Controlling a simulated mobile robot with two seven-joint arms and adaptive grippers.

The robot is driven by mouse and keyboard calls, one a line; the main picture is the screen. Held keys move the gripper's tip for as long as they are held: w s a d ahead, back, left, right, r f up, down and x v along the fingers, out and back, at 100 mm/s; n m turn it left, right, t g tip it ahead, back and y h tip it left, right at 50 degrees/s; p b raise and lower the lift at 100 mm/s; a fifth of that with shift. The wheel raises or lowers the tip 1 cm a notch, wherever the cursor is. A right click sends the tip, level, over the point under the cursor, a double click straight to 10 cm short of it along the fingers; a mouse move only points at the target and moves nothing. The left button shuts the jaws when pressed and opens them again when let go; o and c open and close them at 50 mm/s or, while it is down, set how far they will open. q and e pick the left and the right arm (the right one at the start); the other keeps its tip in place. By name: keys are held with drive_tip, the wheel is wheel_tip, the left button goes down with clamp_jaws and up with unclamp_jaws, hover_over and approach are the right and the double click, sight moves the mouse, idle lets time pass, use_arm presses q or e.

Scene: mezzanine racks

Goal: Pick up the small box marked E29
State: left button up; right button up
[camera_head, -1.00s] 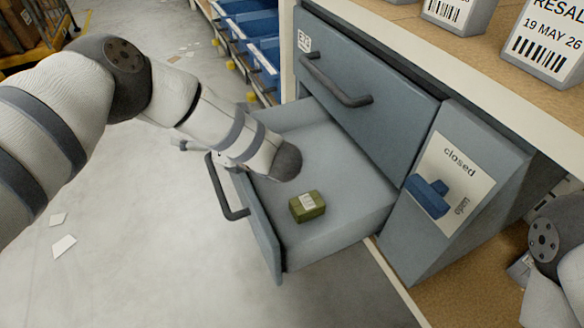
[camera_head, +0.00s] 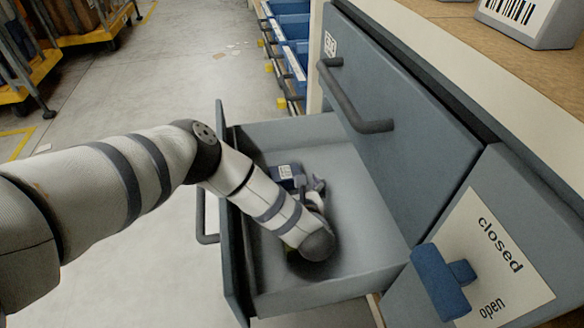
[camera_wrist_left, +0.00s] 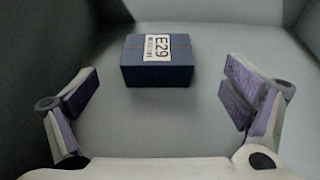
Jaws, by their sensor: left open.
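The small dark blue box marked E29 (camera_wrist_left: 160,75) lies in the open drawer. Its white label faces up and reads E29 in the left wrist view. In the head view the box (camera_head: 284,174) is at the drawer's far left part, partly hidden by my gripper. My left gripper (camera_head: 312,188) is inside the drawer, just short of the box. In the left wrist view the gripper (camera_wrist_left: 162,92) is open and empty, with the box ahead between the lines of its two fingers and apart from both. My right gripper is not in view.
The drawer's front panel (camera_head: 236,240) and side walls surround my left wrist. A green sliver of another box shows beside my wrist.

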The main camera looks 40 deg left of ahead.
sight(286, 177)
use_arm(q)
drive_tip(key=b+x, duration=0.2)
drive_tip(key=x, duration=0.4)
drive_tip(key=shift+a+f+b, duration=0.2)
drive_tip(key=shift+a+b, duration=0.1)
drive_tip(key=shift+a, duration=0.05)
drive_tip(key=shift+w, duration=0.1)
drive_tip(key=shift+r, duration=0.15)
drive_tip(key=shift+c, duration=0.3)
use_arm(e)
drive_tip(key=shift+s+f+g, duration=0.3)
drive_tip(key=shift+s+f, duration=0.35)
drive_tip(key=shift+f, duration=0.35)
use_arm(q)
drive_tip(key=c, duration=1.2)
